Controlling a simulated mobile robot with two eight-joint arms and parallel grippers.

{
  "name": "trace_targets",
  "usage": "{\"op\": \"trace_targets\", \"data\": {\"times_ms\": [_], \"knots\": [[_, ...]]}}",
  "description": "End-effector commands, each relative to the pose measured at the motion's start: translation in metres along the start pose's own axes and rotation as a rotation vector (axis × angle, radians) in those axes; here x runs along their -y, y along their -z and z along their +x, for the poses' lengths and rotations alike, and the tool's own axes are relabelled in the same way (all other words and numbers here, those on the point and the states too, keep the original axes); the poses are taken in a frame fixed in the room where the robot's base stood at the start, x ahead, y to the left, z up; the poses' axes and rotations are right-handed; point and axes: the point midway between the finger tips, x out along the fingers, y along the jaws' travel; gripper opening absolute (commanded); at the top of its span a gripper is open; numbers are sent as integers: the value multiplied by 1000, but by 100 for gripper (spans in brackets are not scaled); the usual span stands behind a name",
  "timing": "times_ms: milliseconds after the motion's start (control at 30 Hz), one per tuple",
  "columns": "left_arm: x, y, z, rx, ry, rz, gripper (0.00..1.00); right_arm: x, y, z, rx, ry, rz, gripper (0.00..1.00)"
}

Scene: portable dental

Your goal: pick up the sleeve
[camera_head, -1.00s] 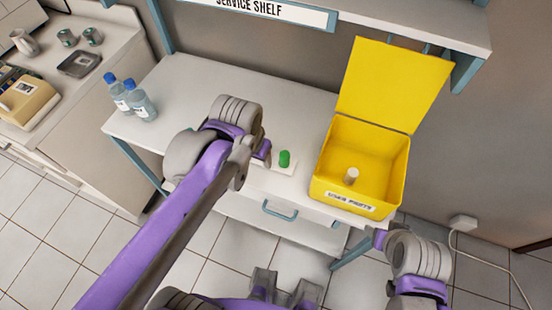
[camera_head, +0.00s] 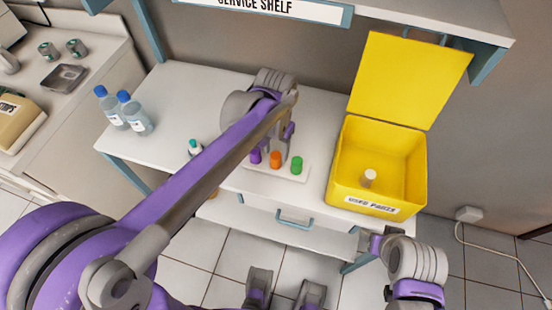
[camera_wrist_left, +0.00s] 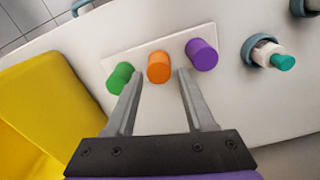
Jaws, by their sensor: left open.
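Three coloured cylinders stand in a row on a white strip (camera_wrist_left: 122,50): purple (camera_head: 255,156), orange (camera_head: 275,159) and green (camera_head: 297,165). The frames do not show which one is called the sleeve. In the left wrist view they run green (camera_wrist_left: 120,77), orange (camera_wrist_left: 159,67), purple (camera_wrist_left: 202,55) from left to right. My left gripper (camera_wrist_left: 157,76) is open and empty, above the row. The orange cylinder appears between its fingertips, and I cannot tell how far below. My right gripper (camera_head: 368,243) is partly visible near the table's front edge; its jaws are unclear.
A yellow open-lidded box (camera_head: 345,190) stands right of the strip with a pale cylinder (camera_head: 368,178) inside. A teal-topped white piece (camera_wrist_left: 275,57) sits in a ring holder. A shelf (camera_head: 440,15) overhangs the back.

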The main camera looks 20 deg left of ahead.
Motion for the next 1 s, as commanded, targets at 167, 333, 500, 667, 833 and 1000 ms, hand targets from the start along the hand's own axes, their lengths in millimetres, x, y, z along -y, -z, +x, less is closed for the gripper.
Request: {"op": "trace_targets", "data": {"times_ms": [167, 333, 500, 667, 833, 1000], "knots": [[-2, -1, 29, 0, 0, 0, 54, 0, -2, 3, 1, 0, 0, 59], [-2, -1, 40, -1, 0, 0, 54, 0, -3, 4, 2, 0, 0, 59], [-2, -1, 40, -1, 0, 0, 54, 0, -2, 4, 1, 0, 0, 59], [-2, -2, 40, -1, 0, 0, 31, 0, -2, 4, 2, 0, 0, 59], [-2, -2, 40, -1, 0, 0, 0, 0, -2, 4, 1, 0, 0, 59], [-2, -2, 40, -1, 0, 0, 0, 0, -2, 4, 1, 0, 0, 59]]}}
